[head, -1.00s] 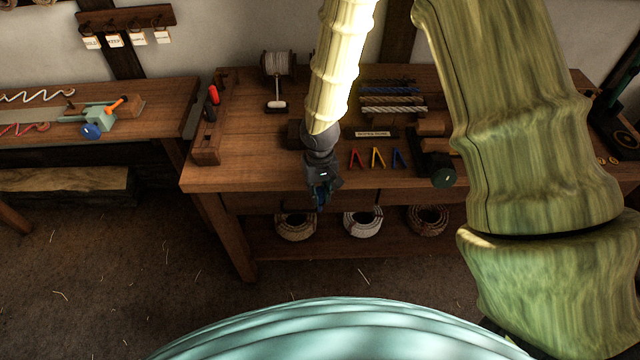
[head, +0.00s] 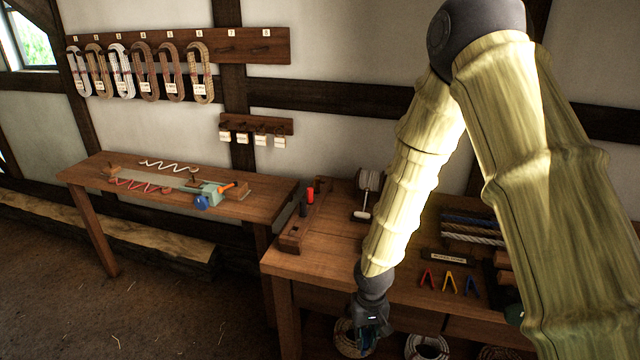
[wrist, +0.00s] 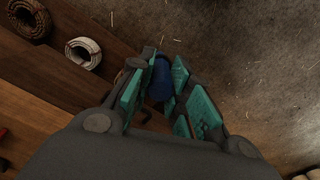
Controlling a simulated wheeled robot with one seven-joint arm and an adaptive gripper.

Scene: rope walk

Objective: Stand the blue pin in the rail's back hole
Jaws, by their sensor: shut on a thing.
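The blue pin (wrist: 161,78) is between the teal finger pads of my gripper (wrist: 160,88) in the wrist view, with bare floor behind it. My gripper (head: 371,335) is shut on it, in front of the bench's front edge in the head view, to the right of the rail. The wooden rail (head: 289,243) lies along the bench's left end. A red pin (head: 310,195) and a dark pin (head: 303,209) stand at it. The rail's back hole cannot be made out. The pin's lower end is not clear in the head view.
The bench (head: 340,235) also holds a spool with a mallet (head: 364,196), red, yellow and blue clips (head: 449,284), and ropes (head: 472,229). Rope coils (head: 427,347) sit below. A second table (head: 130,172) with a vise stands left. Bench top between rail and mallet is clear.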

